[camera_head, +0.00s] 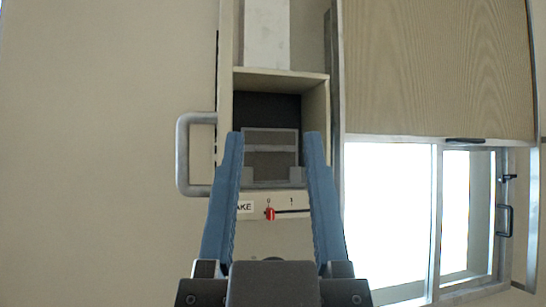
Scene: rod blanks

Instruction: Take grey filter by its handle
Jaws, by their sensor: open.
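The grey filter (271,162) appears as a framed, darker mesh-like panel inside an open beige compartment (279,76). Its lighter grey rim shows at the top, with small light grey pieces at its lower left and right. I cannot tell for sure which part is its handle. My gripper (274,140) is open and empty. Its two blue fingers point towards the compartment, one on each side of the filter in the picture. The fingers cover parts of the compartment's lower sides. I cannot tell the depth gap between fingertips and filter.
Below the compartment is a slider with a red knob (269,213) and a label (245,207) partly hidden by my finger. A grey bar handle (183,155) stands out at the left. A wood-grain panel (435,68) and a bright window (387,215) are at the right.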

